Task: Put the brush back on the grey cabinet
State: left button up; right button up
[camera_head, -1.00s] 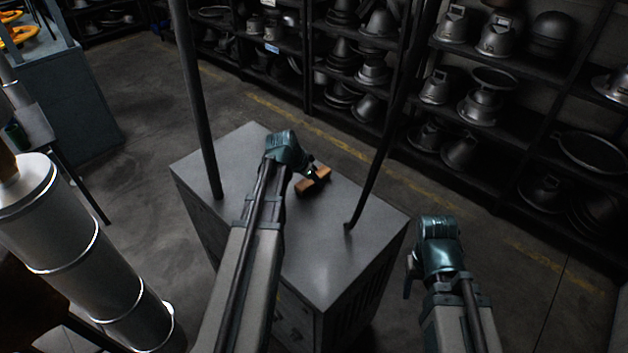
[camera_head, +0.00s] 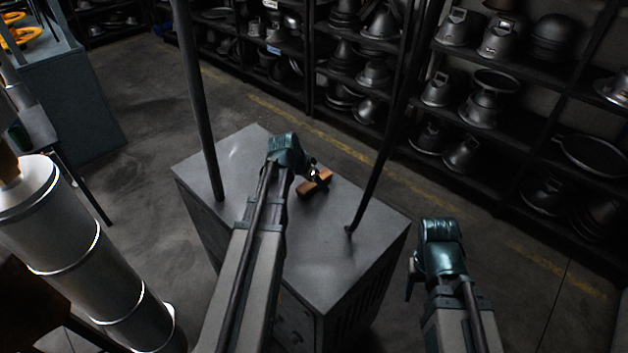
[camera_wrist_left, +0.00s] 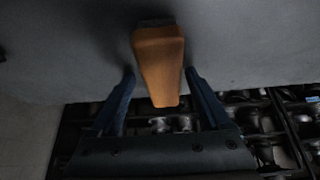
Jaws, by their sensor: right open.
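The brush (camera_head: 318,183), with a brown wooden body, is on the top of the grey cabinet (camera_head: 345,272), near its back right edge. My left gripper (camera_head: 312,174) is right at the brush and partly covers it in the head view. In the left wrist view the brush (camera_wrist_left: 159,60) lies between the two fingertips (camera_wrist_left: 159,73), with a visible gap on the left side and a narrow one on the right. The fingers look apart and not clamped. My right gripper (camera_head: 410,288) is open and empty, off the cabinet's right side.
Two dark poles (camera_head: 200,110) (camera_head: 378,165) rise from the cabinet top on either side of my left arm. Dark shelves (camera_head: 470,130) with metal hat moulds stand behind. A metal cylinder (camera_head: 85,250) stands at the left. The cabinet's front top is clear.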

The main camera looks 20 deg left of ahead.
pick_arm(q)
jog(key=p+v, duration=0.9)
jog(key=v, duration=0.2)
jog(key=shift+w, duration=0.15)
jog(key=shift+s+a+r+p, duration=0.25)
jog(key=shift+s+r+p, duration=0.1)
jog(key=shift+r+p, duration=0.05)
jog(key=s+d+f+g+y, duration=0.1)
jog(key=s+d+g, duration=0.1)
jog(key=s+d, duration=0.3)
jog(key=s+d+g+y, duration=0.1)
jog(key=s+d, duration=0.5)
jog(key=d, duration=0.7)
jog(key=s+d+f+g+y, duration=0.1)
jog(key=s+d+g, duration=0.1)
jog(key=s+d, duration=0.3)
jog(key=d, duration=0.4)
jog(key=shift+s+f+g, duration=0.15)
jog(key=shift+f+g, duration=0.2)
jog(key=shift+g, duration=0.05)
jog(key=shift+d, duration=0.15)
